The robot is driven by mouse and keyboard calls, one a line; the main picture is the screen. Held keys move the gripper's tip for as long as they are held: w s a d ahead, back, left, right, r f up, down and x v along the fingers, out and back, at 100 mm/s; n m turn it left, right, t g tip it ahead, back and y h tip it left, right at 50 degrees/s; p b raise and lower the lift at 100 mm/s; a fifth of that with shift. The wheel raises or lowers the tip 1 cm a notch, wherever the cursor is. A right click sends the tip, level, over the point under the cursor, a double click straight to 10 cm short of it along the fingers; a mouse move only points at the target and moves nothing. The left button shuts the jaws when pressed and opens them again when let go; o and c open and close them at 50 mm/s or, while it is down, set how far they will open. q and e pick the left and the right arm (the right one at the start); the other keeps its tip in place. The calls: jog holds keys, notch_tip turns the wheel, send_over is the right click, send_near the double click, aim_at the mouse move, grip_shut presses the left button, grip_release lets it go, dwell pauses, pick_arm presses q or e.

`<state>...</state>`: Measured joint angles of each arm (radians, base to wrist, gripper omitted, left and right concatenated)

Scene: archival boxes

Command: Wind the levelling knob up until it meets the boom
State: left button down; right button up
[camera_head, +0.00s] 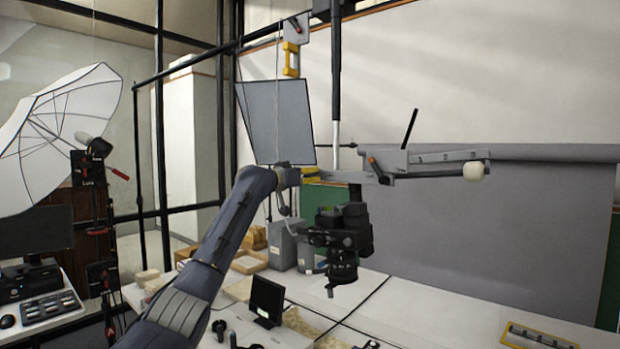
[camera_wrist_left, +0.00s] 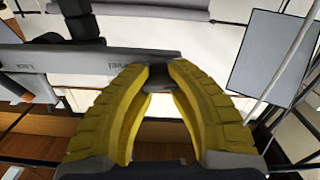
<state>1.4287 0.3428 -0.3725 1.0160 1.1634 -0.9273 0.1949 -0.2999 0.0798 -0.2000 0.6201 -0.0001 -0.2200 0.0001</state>
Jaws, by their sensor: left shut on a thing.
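The grey boom (camera_head: 440,160) runs roughly level across the middle of the head view, with numbers along its right part. In the left wrist view the boom (camera_wrist_left: 85,66) crosses above the fingers and bears the word "Level" near its end. The dark levelling knob (camera_wrist_left: 158,78) sits at the boom's end, between my yellow fingertips. My left gripper (camera_wrist_left: 157,73) is shut on it. In the head view my left gripper (camera_head: 308,171) is at the boom's left end and the knob is hidden. I cannot tell whether a gap remains between knob and boom. My right gripper is not in view.
A black camera (camera_head: 342,240) hangs below the boom. A cream knob (camera_head: 473,171) is at the boom's right end. A grey panel (camera_head: 277,122) stands behind my left wrist. A white umbrella (camera_head: 62,135) is at left. The white table (camera_head: 430,310) has clear room at right.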

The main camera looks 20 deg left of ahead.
pick_arm(q)
jog(key=shift+w+d+f, duration=0.15)
jog(key=shift+d+f, duration=0.05)
jog(key=shift+f, duration=0.25)
